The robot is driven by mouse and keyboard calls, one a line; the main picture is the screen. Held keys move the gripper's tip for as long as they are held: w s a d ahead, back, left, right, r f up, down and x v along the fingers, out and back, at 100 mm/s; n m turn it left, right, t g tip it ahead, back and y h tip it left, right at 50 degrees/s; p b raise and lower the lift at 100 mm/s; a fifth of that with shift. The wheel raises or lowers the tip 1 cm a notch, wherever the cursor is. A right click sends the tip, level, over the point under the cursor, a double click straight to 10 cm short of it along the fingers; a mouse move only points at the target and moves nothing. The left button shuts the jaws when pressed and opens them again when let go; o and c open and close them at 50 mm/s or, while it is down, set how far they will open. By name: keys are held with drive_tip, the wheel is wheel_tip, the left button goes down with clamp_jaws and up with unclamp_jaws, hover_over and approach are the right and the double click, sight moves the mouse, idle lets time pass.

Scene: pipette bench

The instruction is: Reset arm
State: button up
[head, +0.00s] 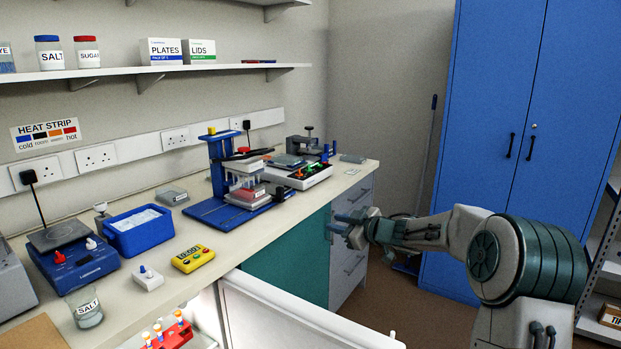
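My arm reaches in from the right side of the head view, in front of the blue cabinet. My gripper (341,223) points left, just in front of the grey drawers at the right end of the bench. Its two fingers look spread apart, with nothing visible between them. It is apart from the things on the bench top.
The bench (238,238) carries a blue pipette stand (222,170), a blue ice tub (138,230), a yellow timer (192,258) and a hotplate (75,258). A white open door or panel (300,318) stands in front. A tall blue cabinet (480,130) stands behind the arm.

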drive_tip(key=s+d+r+m+h+p, duration=0.25)
drive_tip(key=s+d+m+h, duration=0.3)
drive_tip(key=s, duration=0.35)
drive_tip(key=s+d+r+m+h+p, duration=0.1)
drive_tip(key=s+d+r+m+h, duration=0.25)
drive_tip(key=s+h, duration=0.45)
drive_tip(key=s+f+m+g+y+p, duration=0.1)
drive_tip(key=s+g, duration=0.1)
drive_tip(key=s, duration=0.7)
drive_tip(key=s+a+f+m+g+y+p, duration=0.1)
drive_tip(key=s+f+m+g, duration=0.1)
drive_tip(key=s, duration=0.7)
drive_tip(key=s+f+m+g+y, duration=0.1)
drive_tip(key=s+g, duration=0.3)
drive_tip(key=s, duration=0.5)
drive_tip(key=shift+a+f+m+p, duration=0.3)
drive_tip(key=shift+a+f+p, duration=0.1)
drive_tip(key=shift+f, duration=0.35)
drive_tip(key=shift+d, duration=0.15)
